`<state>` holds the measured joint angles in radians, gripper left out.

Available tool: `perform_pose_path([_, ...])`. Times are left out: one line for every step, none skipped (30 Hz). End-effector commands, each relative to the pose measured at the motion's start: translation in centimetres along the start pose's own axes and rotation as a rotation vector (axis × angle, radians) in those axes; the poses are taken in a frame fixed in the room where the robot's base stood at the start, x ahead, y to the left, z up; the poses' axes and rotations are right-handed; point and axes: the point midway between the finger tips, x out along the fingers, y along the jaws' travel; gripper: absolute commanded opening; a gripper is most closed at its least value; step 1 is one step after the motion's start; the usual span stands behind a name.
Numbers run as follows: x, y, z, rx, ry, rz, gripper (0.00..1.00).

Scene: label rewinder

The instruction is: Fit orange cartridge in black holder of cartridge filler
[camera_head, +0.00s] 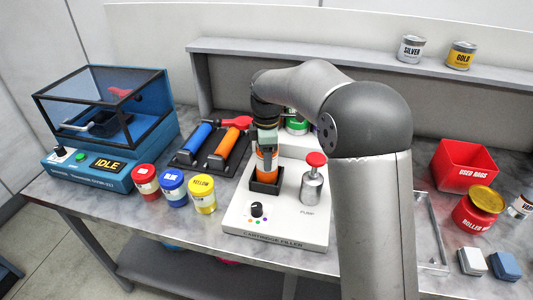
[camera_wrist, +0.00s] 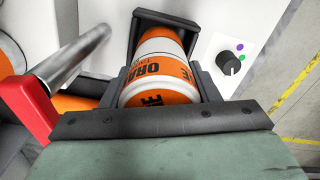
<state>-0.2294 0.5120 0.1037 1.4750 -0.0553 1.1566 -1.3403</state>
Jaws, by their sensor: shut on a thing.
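The cartridge filler (camera_head: 247,220) is a white machine on the bench. Its black holder (camera_head: 266,187) is an open square frame, and part of it also shows in the wrist view (camera_wrist: 166,16). The orange cartridge (camera_head: 267,164) stands roughly upright at the holder, its lower end hidden by the holder's front. In the wrist view the cartridge (camera_wrist: 157,72) has an orange and white label and lines up with the holder. My gripper (camera_head: 266,150) is shut on its upper part from above. I cannot tell whether the cartridge is fully seated.
A pump with a red cap (camera_head: 316,160) stands close right of the holder; a black knob (camera_head: 256,209) is in front. Red, blue and yellow tubs (camera_head: 202,195) stand at front left.

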Motion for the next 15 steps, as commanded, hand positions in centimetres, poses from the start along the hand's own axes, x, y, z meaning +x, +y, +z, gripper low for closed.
perform_pose_path([-0.06, 0.02, -0.01, 0.0, 0.0, 0.001, 0.23])
perform_pose_path([-0.06, 0.01, -0.01, 0.0, 0.0, 0.001, 0.23])
perform_pose_path([-0.04, 0.01, -0.01, 0.0, 0.0, 0.001, 0.23])
perform_pose_path([-0.02, 0.01, -0.01, 0.0, 0.0, 0.001, 0.23])
perform_pose_path([0.01, 0.01, -0.01, 0.0, 0.0, 0.001, 0.23])
perform_pose_path([0.06, 0.01, -0.01, 0.0, 0.0, 0.001, 0.23])
perform_pose_path([0.1, 0.01, -0.01, 0.0, 0.0, 0.001, 0.23])
perform_pose_path([0.14, 0.01, -0.01, 0.0, 0.0, 0.001, 0.23])
perform_pose_path([0.2, 0.01, 0.0, 0.0, 0.0, 0.001, 0.23])
perform_pose_path([0.25, 0.01, 0.0, 0.0, 0.0, 0.001, 0.23])
perform_pose_path([0.3, 0.01, 0.0, 0.0, 0.0, 0.001, 0.23])
perform_pose_path([0.36, 0.01, 0.0, 0.0, 0.0, 0.001, 0.23])
perform_pose_path([0.4, 0.01, 0.0, 0.0, 0.0, 0.001, 0.23])
perform_pose_path([0.45, 0.01, 0.0, 0.0, 0.0, 0.001, 0.23])
perform_pose_path([0.51, 0.01, 0.0, 0.0, 0.0, 0.001, 0.23])
